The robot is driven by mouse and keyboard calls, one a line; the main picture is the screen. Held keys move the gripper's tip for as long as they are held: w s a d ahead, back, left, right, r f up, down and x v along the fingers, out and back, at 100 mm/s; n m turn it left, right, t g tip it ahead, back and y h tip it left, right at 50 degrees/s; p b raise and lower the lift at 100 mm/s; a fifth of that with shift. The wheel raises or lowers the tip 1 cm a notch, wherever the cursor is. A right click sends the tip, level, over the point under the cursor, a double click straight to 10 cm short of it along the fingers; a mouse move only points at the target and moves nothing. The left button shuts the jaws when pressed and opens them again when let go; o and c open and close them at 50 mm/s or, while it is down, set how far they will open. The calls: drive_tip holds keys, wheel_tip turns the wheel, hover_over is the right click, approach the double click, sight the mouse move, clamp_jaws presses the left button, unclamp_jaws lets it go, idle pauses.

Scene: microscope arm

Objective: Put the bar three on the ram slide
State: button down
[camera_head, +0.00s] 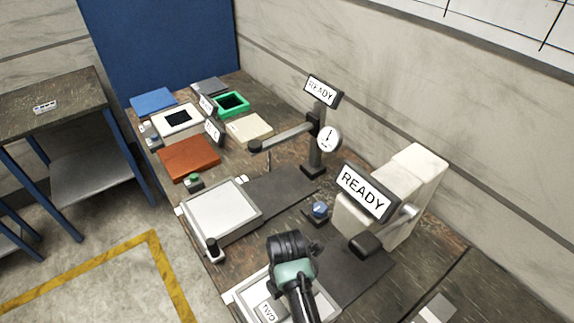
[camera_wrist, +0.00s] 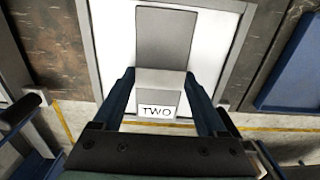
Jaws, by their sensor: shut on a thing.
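In the wrist view my gripper (camera_wrist: 160,86) is shut on a light grey block (camera_wrist: 158,104) whose end face reads TWO. One finger is on each side of the block. Behind it is a darker grey rectangle on a white, grey-rimmed plate (camera_wrist: 112,52); whether the block touches the plate cannot be told. In the head view my wrist hides the fingers and most of the block, and the TWO label (camera_head: 268,311) shows at its left over the front white plate (camera_head: 249,286). No label reading three is visible. I cannot tell which part is the ram slide.
A second white plate (camera_head: 222,212) with a black knob (camera_head: 212,250) lies behind. A gauge stand (camera_head: 318,145) and a pale machine (camera_head: 398,200) with READY signs rise at right. An orange slab (camera_head: 190,158), green frame (camera_head: 232,103) and blue slab (camera_head: 153,101) fill the back.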

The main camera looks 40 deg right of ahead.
drive_tip(key=shift+w+d, duration=0.1)
unclamp_jaws()
wheel_tip(320, 180, up, 12)
drive_tip(key=shift+p, duration=0.35)
drive_tip(key=shift+r, duration=0.1)
